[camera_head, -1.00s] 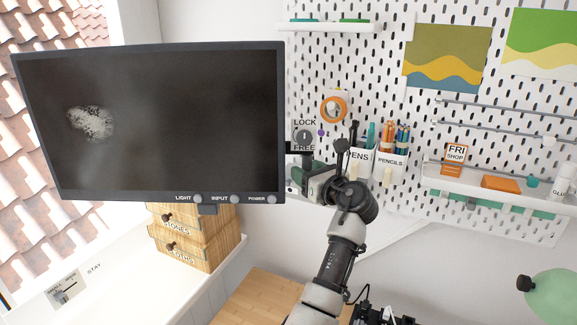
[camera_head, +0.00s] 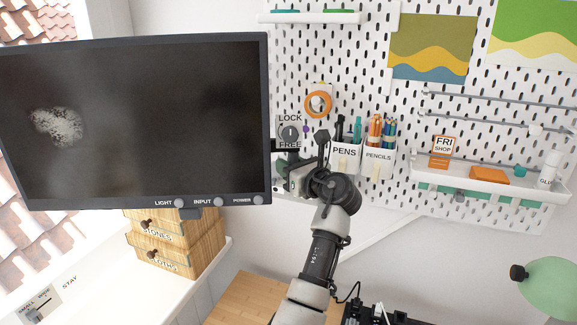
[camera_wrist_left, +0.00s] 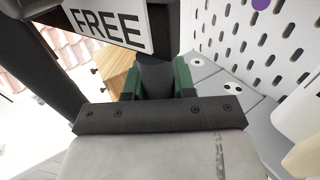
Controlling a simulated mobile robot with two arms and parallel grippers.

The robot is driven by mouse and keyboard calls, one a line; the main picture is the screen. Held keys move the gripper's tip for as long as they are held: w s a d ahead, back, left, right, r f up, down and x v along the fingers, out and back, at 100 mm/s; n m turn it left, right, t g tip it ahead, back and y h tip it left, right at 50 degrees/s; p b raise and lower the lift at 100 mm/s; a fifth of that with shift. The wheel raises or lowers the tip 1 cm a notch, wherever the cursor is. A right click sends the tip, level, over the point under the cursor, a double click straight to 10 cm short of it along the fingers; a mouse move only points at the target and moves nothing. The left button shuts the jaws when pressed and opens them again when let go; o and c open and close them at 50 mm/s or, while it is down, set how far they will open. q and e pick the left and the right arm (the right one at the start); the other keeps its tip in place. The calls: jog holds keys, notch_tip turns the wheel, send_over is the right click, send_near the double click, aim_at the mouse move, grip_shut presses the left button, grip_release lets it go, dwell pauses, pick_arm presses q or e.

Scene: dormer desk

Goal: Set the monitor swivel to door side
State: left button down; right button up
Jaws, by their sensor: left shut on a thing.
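The monitor (camera_head: 130,120) fills the left of the head view. Its dark screen shows a pale blotch and its left edge is cut off. A round knob (camera_head: 290,133) marked LOCK and FREE sits just right of its frame. My left gripper (camera_head: 296,172) is below the knob, beside the monitor's lower right edge. In the left wrist view its green-padded fingers (camera_wrist_left: 159,80) are shut on a dark grey handle (camera_wrist_left: 157,74), under the FREE label (camera_wrist_left: 105,27). The knob's setting is too small to tell. My right gripper is not in view.
Wooden drawers (camera_head: 180,245) stand below the monitor on the white sill. A pen cup (camera_head: 344,156) and a pencil cup (camera_head: 378,158) hang on the pegboard close right of the gripper. A shelf (camera_head: 470,182) and a green lamp (camera_head: 552,285) are farther right.

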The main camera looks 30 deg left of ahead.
pick_arm(q)
jog(key=shift+n+g, duration=0.6)
jog(key=shift+g, duration=0.3)
jog(key=w+a, duration=0.4)
jog(key=w, duration=0.1)
jog(key=shift+a+p, duration=0.15)
jog(key=shift+p, duration=0.15)
jog(key=shift+s, duration=0.1)
jog(key=shift+r, duration=0.1)
jog(key=c, duration=1.3)
grip_release()
jog(key=o, duration=0.3)
jog(key=shift+a, duration=0.1)
jog(key=shift+o, duration=0.4)
jog(key=shift+w+a+f, duration=0.15)
jog(key=shift+w+f, duration=0.05)
jog(key=shift+s+d, duration=0.1)
jog(key=shift+d, duration=0.1)
